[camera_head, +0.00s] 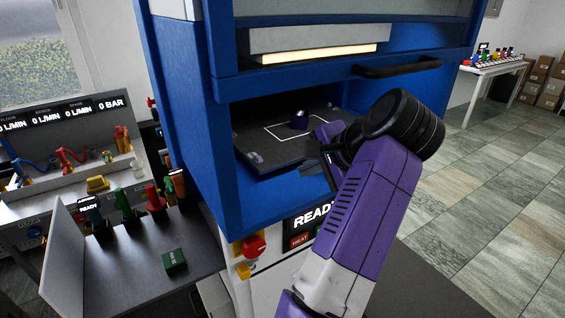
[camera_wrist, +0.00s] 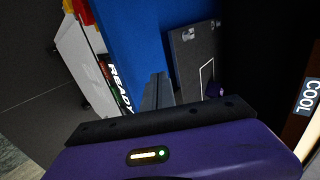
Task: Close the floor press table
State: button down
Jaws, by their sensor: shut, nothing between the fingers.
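The floor press (camera_head: 185,110) is a tall blue frame with a lit READY panel (camera_head: 312,218) on its front. Its table (camera_head: 262,150) is a dark flat plate with a white square outline, in the opening below the upper section. A small dark purple round part (camera_head: 299,119) sits on the plate within the outline. My gripper (camera_head: 322,158) is shut and empty at the plate's near right edge; I cannot tell whether it touches. In the wrist view the shut fingers (camera_wrist: 157,92) point between the blue frame and the table (camera_wrist: 188,62). My arm hides the plate's right side.
A black bar handle (camera_head: 398,67) juts from the press's upper section, close above my wrist. A red emergency button (camera_head: 254,246) is on the lower front. A bench with coloured fittings (camera_head: 155,198) stands at left. Open tiled floor (camera_head: 500,190) lies at right.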

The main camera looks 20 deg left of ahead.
aim_at(274, 157)
jog(key=p+x, duration=0.1)
jog(key=x, duration=0.4)
jog(key=shift+w+a+p, duration=0.4)
jog(key=shift+w+a, duration=0.4)
jog(key=shift+a, duration=0.05)
jog(key=shift+w+a+f, duration=0.15)
jog(key=shift+w+a, duration=0.45)
jog(key=shift+a, duration=0.1)
jog(key=shift+w+a, duration=0.2)
jog(key=shift+a, duration=0.05)
jog(key=w+a, duration=0.2)
jog(key=a, duration=0.1)
jog(key=shift+w+a, duration=0.1)
jog(key=shift+w, duration=0.15)
jog(key=shift+a, duration=0.1)
